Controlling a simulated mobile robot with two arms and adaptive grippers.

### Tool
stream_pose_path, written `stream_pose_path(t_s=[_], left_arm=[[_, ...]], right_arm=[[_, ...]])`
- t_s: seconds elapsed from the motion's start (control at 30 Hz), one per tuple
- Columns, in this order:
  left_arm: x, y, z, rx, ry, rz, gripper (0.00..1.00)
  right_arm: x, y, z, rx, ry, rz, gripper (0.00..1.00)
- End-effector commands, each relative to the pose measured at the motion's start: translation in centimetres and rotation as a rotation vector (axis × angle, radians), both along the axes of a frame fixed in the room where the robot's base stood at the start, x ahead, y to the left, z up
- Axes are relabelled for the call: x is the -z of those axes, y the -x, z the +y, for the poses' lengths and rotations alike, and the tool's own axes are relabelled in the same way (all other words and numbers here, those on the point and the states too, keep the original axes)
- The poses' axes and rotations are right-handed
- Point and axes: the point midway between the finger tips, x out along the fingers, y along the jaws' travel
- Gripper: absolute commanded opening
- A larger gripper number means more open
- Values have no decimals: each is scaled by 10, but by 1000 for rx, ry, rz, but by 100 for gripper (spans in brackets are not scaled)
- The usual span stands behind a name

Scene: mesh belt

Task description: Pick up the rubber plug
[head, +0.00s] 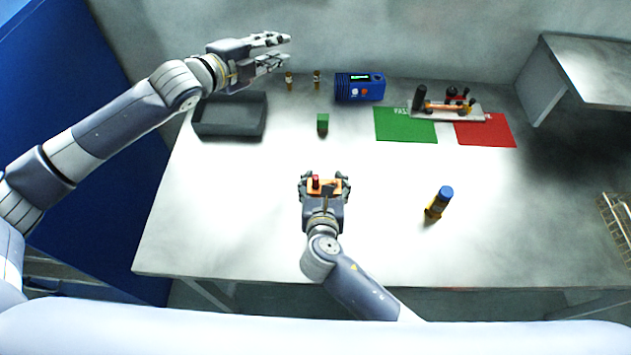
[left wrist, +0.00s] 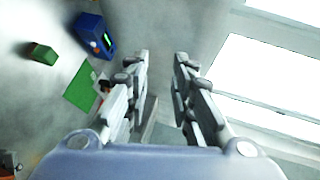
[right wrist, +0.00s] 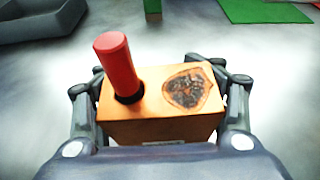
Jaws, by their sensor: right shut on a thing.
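My right gripper (head: 325,180) is shut on an orange block (right wrist: 155,125), one finger on each side, over the front middle of the table. A red cylinder (right wrist: 117,65) with a black ring at its foot stands tilted in the block's left part; a dark, rough patch (right wrist: 185,90) marks the right part. The head view shows the red cylinder small (head: 315,181). No thing is clearly marked as the rubber plug; I cannot tell if it is the red cylinder. My left gripper (head: 283,51) is open and empty, raised above the back left; its parted fingers show in the left wrist view (left wrist: 160,65).
A grey tray (head: 230,133) lies back left. A green block (head: 322,124), two small brass-coloured pieces (head: 316,80) and a blue device (head: 358,90) are behind. Green (head: 400,128) and red (head: 490,133) mats lie back right.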

Motion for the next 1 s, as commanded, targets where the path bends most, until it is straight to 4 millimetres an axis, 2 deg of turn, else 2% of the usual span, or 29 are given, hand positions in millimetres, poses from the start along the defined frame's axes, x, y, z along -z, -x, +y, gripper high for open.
stream_pose_path(t_s=[0.1,0.27,0.37,0.47,0.57,0.73,0.9,1.0], left_arm=[[-23,-4,8,49,-83,-251,23],[-44,9,9,151,-232,-579,23],[-47,26,5,237,-337,-766,23],[-39,49,0,343,-447,-940,23],[-22,75,-4,470,-558,-1095,23],[28,124,-4,732,-729,-1312,23],[83,168,10,994,-837,-1440,23],[107,185,20,1109,-869,-1477,23]], right_arm=[[3,1,-2,2,5,5,33],[3,1,-2,2,5,5,33],[3,1,-2,2,5,5,33],[3,1,-2,2,5,5,33],[3,1,-2,2,5,6,33],[3,1,-2,2,5,6,33],[3,1,-2,2,5,6,33],[3,1,-2,2,5,6,33]])
